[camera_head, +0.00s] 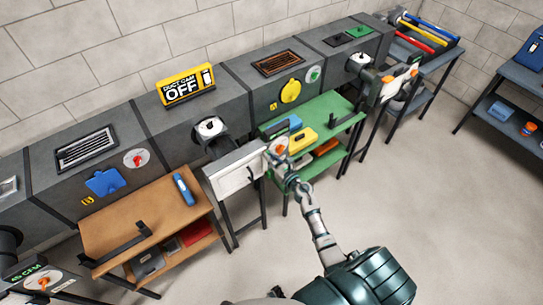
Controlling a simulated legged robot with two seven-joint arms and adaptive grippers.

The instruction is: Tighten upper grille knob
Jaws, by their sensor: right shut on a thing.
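My right gripper (279,158) is at the right end of a white grille box (234,172) on a dark stand, mid-picture. It is closed at an orange-red knob (281,148) on a pale disc there. The fingers partly cover the knob, and the contact is too small to make out in detail. I cannot tell from this view whether this is the upper knob. My right arm reaches up to it from the bottom of the picture. My left gripper is not in view.
A grey duct runs along the wall with a yellow "DUCT CAM OFF" sign (187,85) on top. A wooden bench (130,215) stands left of the box and a green bench (335,108) right of it. The floor (420,200) at right is clear.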

